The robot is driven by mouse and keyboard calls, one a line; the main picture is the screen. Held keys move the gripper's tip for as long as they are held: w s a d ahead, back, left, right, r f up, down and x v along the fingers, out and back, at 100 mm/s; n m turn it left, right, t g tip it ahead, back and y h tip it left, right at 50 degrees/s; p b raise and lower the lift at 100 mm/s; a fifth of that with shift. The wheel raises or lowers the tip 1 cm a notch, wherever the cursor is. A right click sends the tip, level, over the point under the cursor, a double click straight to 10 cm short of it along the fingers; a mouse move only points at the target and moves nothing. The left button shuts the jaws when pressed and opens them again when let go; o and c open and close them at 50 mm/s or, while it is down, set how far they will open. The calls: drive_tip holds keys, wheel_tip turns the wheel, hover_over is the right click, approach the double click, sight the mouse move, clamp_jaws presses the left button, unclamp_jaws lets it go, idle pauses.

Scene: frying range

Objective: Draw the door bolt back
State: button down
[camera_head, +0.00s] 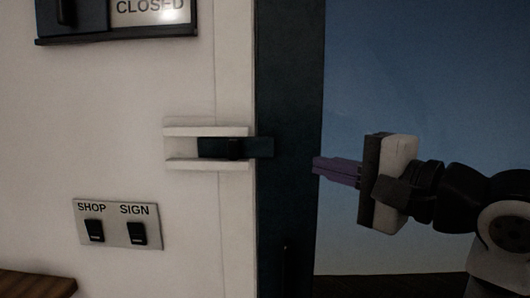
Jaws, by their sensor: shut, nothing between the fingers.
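The door bolt (215,147) is a dark bar in a pale bracket (205,131) on the white wall. It has a small dark knob near its middle. Its right end reaches past the bracket onto the dark door-frame post (289,90). My gripper (316,166) comes in from the right with its purple fingers together and pointing left. The fingertips are a short way right of the bolt's right end, apart from it, near the post's right edge. Nothing shows between the fingers.
Below the bracket is a plate (116,238) with two dark switches, labelled SHOP and SIGN. A dark-framed CLOSED sign (150,14) is at upper left. A brown wooden edge (35,285) shows at lower left. The blue area above my arm looks clear.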

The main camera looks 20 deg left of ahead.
drive_tip(key=p, duration=0.3)
approach(240, 151)
drive_tip(key=w, duration=0.1)
drive_tip(key=w+a, duration=0.1)
drive_tip(key=w, duration=0.1)
drive_tip(key=shift+w+r, duration=0.15)
drive_tip(key=shift+w, duration=0.15)
drive_tip(key=a, duration=0.3)
drive_tip(key=shift+s+a, duration=0.1)
drive_tip(key=shift+s, duration=0.2)
drive_tip(key=shift+s+a, duration=0.1)
drive_tip(key=shift+a, duration=0.3)
drive_tip(key=shift+p, duration=0.3)
drive_tip(key=shift+s+a+p, duration=0.25)
drive_tip(key=shift+a, duration=0.6)
drive_tip(key=shift+s+a+p, duration=0.25)
drive_tip(key=shift+s+a, duration=0.05)
drive_tip(key=shift+a, duration=0.6)
drive_tip(key=shift+s+a+p, duration=0.25)
drive_tip(key=shift+a, duration=0.6)
